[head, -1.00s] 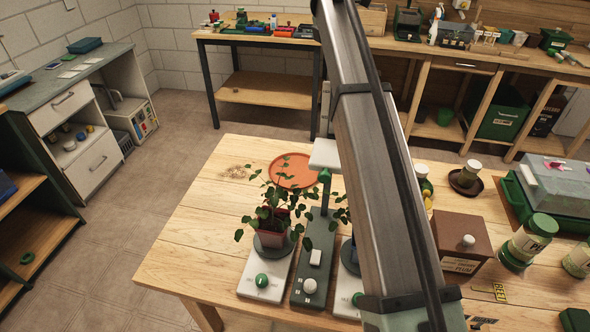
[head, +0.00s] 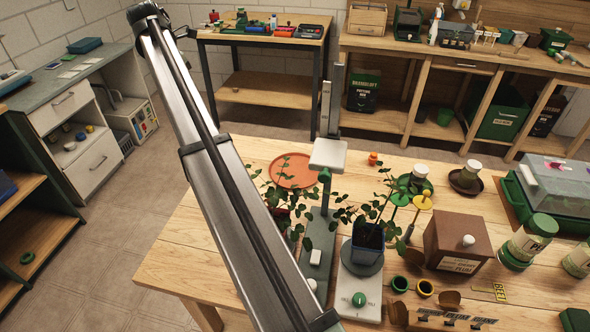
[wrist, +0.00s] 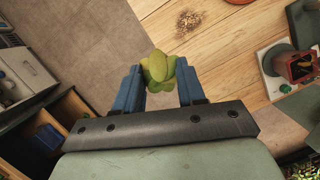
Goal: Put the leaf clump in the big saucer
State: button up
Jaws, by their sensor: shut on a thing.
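My gripper (wrist: 160,82) shows in the wrist view with its two blue fingers shut on the leaf clump (wrist: 158,66), a lumpy yellow-green thing. It is held over the table's edge, with floor and wood behind it. In the head view my arm hides the gripper and the clump. The big saucer (head: 297,170), round and terracotta orange, lies flat at the table's far left part, and nothing is seen in it. Only a sliver of its rim (wrist: 238,1) shows at the top of the wrist view.
Two potted plants stand near the saucer; the right one, in a blue pot (head: 367,241), is on a white scale (head: 361,290). A white-topped post (head: 328,155) rises beside the saucer. A smaller brown saucer (head: 457,185) holds a jar. Brown crumbs (wrist: 187,22) lie on bare wood.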

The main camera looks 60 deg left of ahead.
jog(key=s+a+f, duration=0.3)
jog(key=s+f, duration=0.3)
jog(key=f, duration=0.1)
jog(key=m+h, duration=0.2)
jog(key=m, duration=0.7)
send_over(284, 170)
jog(key=s, duration=0.1)
notch_tip(284, 170, down, 18)
jog(key=shift+s+a+f, duration=0.15)
jog(key=shift+f, duration=1.5)
jog(key=shift+f, duration=0.1)
jog(key=o, duration=1.1)
